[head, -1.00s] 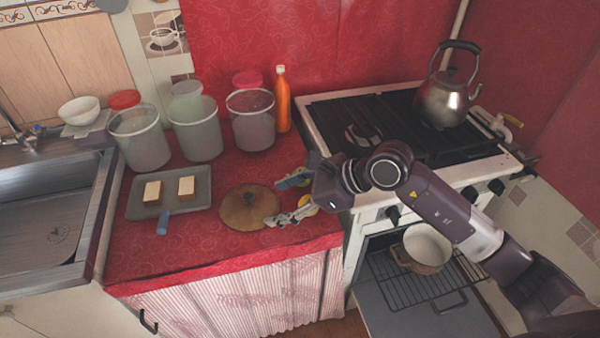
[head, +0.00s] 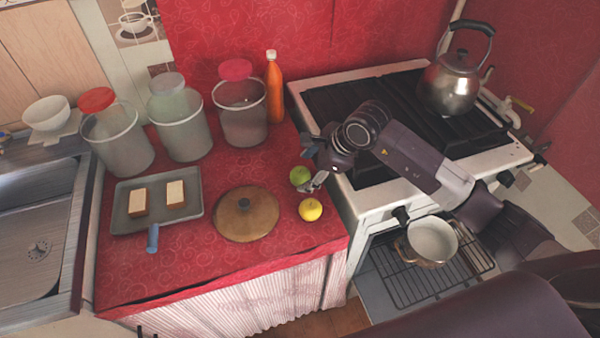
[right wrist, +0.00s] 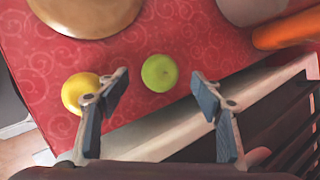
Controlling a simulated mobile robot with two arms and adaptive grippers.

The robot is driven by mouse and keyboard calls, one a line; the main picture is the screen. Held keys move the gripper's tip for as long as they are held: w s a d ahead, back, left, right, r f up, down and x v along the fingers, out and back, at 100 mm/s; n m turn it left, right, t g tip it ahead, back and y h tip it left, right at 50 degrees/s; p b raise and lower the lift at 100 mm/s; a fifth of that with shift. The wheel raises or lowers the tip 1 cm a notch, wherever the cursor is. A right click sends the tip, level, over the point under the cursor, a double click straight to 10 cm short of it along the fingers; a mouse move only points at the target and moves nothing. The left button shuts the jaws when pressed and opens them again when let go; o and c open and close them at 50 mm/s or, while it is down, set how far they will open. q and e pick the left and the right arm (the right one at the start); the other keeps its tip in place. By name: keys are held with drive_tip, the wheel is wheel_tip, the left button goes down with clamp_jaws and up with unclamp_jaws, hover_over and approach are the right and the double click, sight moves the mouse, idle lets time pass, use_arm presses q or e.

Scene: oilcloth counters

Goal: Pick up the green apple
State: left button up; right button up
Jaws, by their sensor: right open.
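The green apple (head: 299,175) rests on the red oilcloth counter near its right edge, by the stove. In the right wrist view the green apple (right wrist: 159,73) lies beyond and between the two spread fingers, untouched. A yellow apple (head: 310,210) sits nearer the counter's front edge; in the right wrist view this yellow fruit (right wrist: 80,93) is partly behind the left finger. My right gripper (head: 315,172) is open and empty beside the green apple, and it also shows in the right wrist view (right wrist: 160,88). My left gripper is not in view.
A wooden lid (head: 246,222) lies left of the apples. A grey tray (head: 130,225) holds two bread pieces. Several canisters and an orange bottle (head: 274,90) stand behind. The stove (head: 350,185) borders the counter on the right, with a kettle (head: 452,82) on top.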

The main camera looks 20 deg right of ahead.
sight(303, 173)
drive_tip(key=x, duration=0.2)
drive_tip(key=shift+w+f, duration=0.1)
drive_tip(key=shift+f, duration=0.15)
drive_tip(key=shift+w+a+f, duration=0.15)
drive_tip(key=shift+f, duration=0.1)
drive_tip(key=shift+c, duration=1.8)
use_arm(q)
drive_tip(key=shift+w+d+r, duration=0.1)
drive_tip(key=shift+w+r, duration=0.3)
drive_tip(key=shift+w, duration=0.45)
use_arm(e)
drive_tip(key=c, duration=0.9)
drive_tip(key=shift+r, duration=0.15)
